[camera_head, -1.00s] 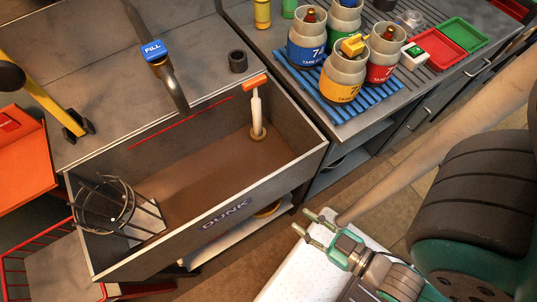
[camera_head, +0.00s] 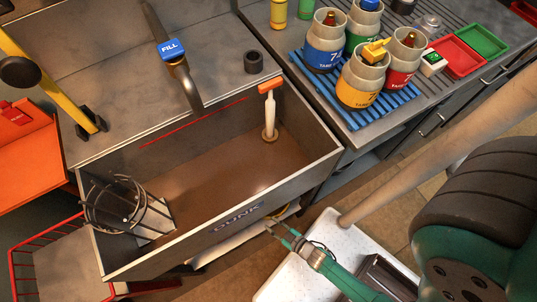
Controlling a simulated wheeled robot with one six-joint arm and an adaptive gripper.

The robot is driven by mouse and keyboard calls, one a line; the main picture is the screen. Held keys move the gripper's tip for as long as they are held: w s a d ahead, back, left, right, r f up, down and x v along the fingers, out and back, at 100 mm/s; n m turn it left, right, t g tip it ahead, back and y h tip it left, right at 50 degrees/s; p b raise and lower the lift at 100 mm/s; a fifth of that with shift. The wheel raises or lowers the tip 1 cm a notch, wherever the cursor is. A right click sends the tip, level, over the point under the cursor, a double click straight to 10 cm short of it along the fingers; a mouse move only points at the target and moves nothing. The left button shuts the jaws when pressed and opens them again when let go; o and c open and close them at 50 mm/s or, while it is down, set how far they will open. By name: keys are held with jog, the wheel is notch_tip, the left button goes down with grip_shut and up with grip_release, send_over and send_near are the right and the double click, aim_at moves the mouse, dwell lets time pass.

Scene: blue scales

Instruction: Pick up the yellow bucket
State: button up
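A yellow-banded pale bucket (camera_head: 358,92) stands upright on a blue slatted mat (camera_head: 396,104) on the right-hand counter, with a yellow piece (camera_head: 375,50) at its top. A rounded yellow edge (camera_head: 285,212) also shows under the sink front; most of it is hidden, so I cannot tell what it is. My gripper (camera_head: 275,226) is in front of the sink's lower right side, near that edge in the picture. Its two thin fingers are apart with nothing seen between them. It is well away from the bucket on the counter.
Blue (camera_head: 323,52), green (camera_head: 357,34) and red (camera_head: 401,73) banded buckets crowd the yellow one. The sink (camera_head: 215,190) holds brown liquid, a wire basket (camera_head: 118,205) and an orange-handled plunger (camera_head: 269,112). Red and green trays (camera_head: 482,40) lie farther right.

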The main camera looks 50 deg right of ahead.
jog(key=shift+s+f+x, duration=0.1)
jog(key=shift+f+x, duration=0.1)
jog(key=shift+x, duration=1.75)
jog(key=shift+s+f+x, duration=0.1)
jog(key=shift+f+x, duration=0.1)
jog(key=shift+x, duration=1.75)
jog(key=shift+s+f+x, duration=0.1)
jog(key=shift+f+x, duration=0.1)
jog(key=shift+x, duration=1.75)
jog(key=shift+w+d, duration=0.1)
jog(key=shift+d, duration=0.05)
grip_shut()
